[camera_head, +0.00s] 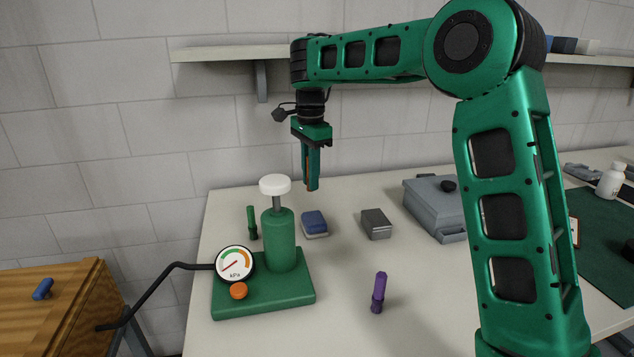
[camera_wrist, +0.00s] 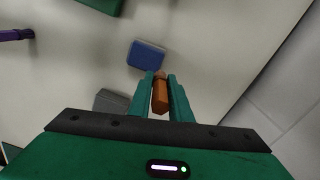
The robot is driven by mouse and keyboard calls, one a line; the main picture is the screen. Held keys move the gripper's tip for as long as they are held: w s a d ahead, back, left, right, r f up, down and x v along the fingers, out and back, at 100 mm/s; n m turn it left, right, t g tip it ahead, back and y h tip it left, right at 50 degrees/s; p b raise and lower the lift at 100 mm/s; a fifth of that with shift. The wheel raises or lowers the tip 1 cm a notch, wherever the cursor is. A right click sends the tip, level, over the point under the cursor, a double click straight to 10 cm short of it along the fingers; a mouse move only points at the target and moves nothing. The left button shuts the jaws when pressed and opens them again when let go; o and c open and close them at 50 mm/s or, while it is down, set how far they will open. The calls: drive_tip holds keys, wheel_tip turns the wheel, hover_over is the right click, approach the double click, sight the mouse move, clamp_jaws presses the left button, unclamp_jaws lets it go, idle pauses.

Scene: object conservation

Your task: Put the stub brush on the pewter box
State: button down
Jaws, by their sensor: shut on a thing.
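My gripper (camera_head: 312,186) is raised above the back of the table, pointing down. It is shut on a short orange-brown piece, seemingly the stub brush, which shows between the fingers in the wrist view (camera_wrist: 160,96). In the head view the fingers hide most of it. The pewter box (camera_head: 376,229), a small grey block, sits on the table to the right of and below my gripper in the picture. It also shows in the wrist view (camera_wrist: 108,98), partly hidden by my gripper's body. Nothing rests on its top.
A blue block (camera_head: 313,222) lies left of the pewter box. A large grey lidded box (camera_head: 437,207) is to the right. A shelf (camera_head: 225,54) is behind.

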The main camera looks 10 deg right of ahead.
drive_tip(key=shift+s+a+r, duration=0.3)
drive_tip(key=shift+s+r, duration=0.1)
drive_tip(key=shift+s, duration=0.1)
drive_tip(key=s+d+r, duration=0.4)
drive_tip(key=s+d, duration=0.2)
drive_tip(key=s, duration=0.4)
hover_over(376, 216)
wheel_tip(376, 216, down, 7)
drive_tip(key=shift+s+r, duration=0.1)
drive_tip(key=shift+f, duration=2)
drive_tip(key=shift+f, duration=0.1)
drive_tip(key=c, duration=1.6)
unclamp_jaws()
drive_tip(key=shift+c, duration=0.2)
